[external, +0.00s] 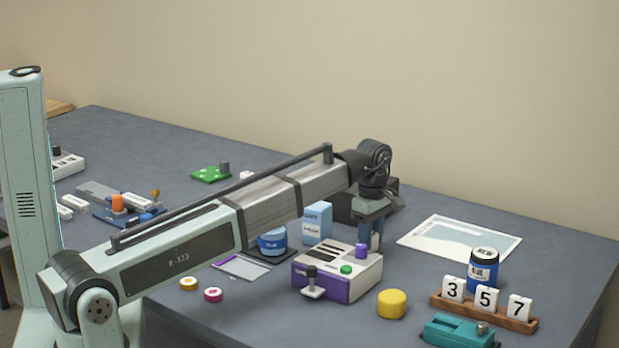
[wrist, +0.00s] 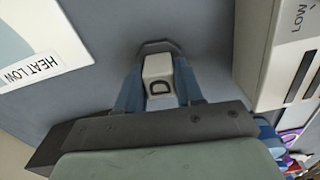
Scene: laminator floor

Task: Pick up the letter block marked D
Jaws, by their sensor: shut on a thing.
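The letter block marked D (wrist: 159,86) is a small white block with a dark D on the face toward the wrist camera. My gripper (wrist: 158,76) is shut on it, with one blue finger on each side. In the external view my gripper (external: 371,238) points down behind the purple and white machine (external: 338,272). The block is hidden there behind the machine. I cannot tell whether the block touches the table.
The machine's white body (wrist: 272,50) stands close on the right in the wrist view. A "HEAT LOW" sheet (wrist: 35,68) lies at left. A light blue carton (external: 317,223), yellow cylinder (external: 392,304) and numbered block rack (external: 484,310) stand nearby.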

